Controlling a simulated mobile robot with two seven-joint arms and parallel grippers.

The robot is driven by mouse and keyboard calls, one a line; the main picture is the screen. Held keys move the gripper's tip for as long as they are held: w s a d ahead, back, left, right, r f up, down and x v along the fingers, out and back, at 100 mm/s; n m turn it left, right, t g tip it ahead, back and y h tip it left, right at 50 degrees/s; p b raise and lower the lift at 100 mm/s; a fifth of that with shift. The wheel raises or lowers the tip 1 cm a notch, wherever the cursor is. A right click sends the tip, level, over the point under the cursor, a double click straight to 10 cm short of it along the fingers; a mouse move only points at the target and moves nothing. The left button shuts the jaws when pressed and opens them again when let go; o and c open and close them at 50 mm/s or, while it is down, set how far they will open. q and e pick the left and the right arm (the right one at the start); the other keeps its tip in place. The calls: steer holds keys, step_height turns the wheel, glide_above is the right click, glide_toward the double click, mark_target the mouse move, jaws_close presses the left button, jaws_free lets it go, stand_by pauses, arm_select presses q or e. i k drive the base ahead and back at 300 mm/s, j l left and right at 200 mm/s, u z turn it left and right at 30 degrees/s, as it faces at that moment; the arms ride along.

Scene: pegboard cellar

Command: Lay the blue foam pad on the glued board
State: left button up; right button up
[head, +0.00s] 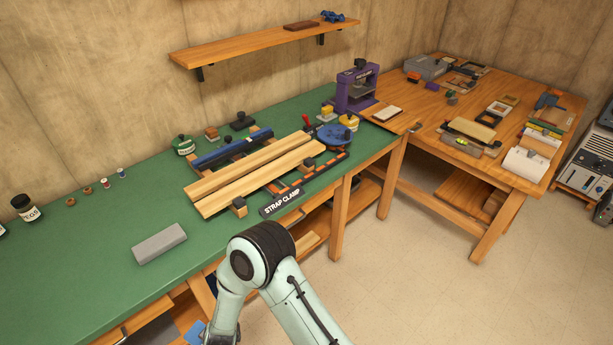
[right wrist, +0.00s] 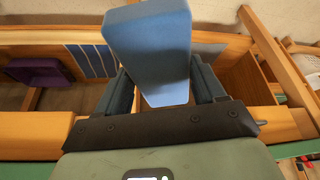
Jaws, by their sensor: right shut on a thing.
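The blue foam pad (right wrist: 150,50) is held between the fingers of my right gripper (right wrist: 162,78) in the right wrist view. The gripper is shut on it, and the pad sticks out beyond the fingertips. The glued board (head: 250,177), long pale wood strips side by side, lies in the strap clamp (head: 282,200) on the green bench in the head view. My right arm stands in front of the bench there; its gripper is low, and I cannot clearly make it out. The pad is away from the board. My left gripper is not in view.
A grey block (head: 159,244) lies on the green bench (head: 105,240) near its front edge. A dark blue bar (head: 225,149) lies behind the board. A blue round piece (head: 334,136) and a purple machine (head: 356,90) stand to the right. The bench's left part is mostly clear.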

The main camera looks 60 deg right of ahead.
mark_target(388, 112)
steer(key=k+l, duration=0.15)
steer(key=l, duration=0.5)
steer(key=k+l+u, duration=0.1)
steer(key=l, duration=0.6)
steer(key=k+l+u, duration=0.1)
steer(key=l, duration=0.55)
steer(key=k+l, duration=0.25)
steer(key=l, duration=0.4)
steer(key=k+l+u, duration=0.1)
steer(key=l, duration=0.55)
steer(key=k+l, duration=0.25)
steer(key=l, duration=0.35)
steer(key=k+l+u, duration=0.15)
steer(key=l, duration=0.5)
steer(key=k+l, duration=0.3)
steer(key=l, duration=0.3)
